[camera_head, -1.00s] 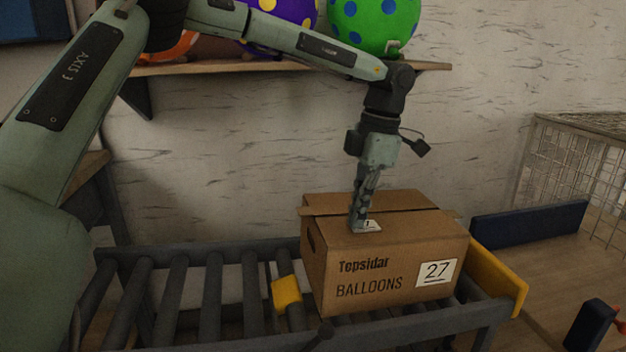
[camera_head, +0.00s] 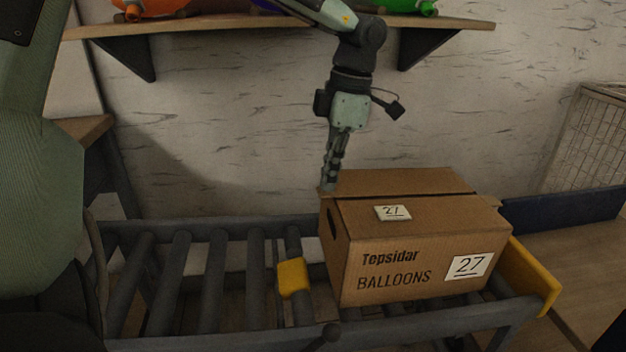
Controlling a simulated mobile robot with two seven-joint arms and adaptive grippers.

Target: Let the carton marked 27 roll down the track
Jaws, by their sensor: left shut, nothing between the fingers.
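The brown carton marked 27 (camera_head: 385,255) sits on the right end of the roller track (camera_head: 190,337). It has a 27 label on its front and another on its top. A yellow end plate (camera_head: 533,278) stands at the track's right end, close to the carton. A yellow block (camera_head: 293,278) sits between the rollers left of the carton. My left gripper (camera_head: 328,188) points down, shut and empty, at the carton's upper left edge; I cannot tell if it touches. My right gripper is not in view.
A wooden shelf (camera_head: 280,27) with balloon-like things runs along the wall above. A wire cage (camera_head: 590,140) and a dark blue panel (camera_head: 570,211) are at the right.

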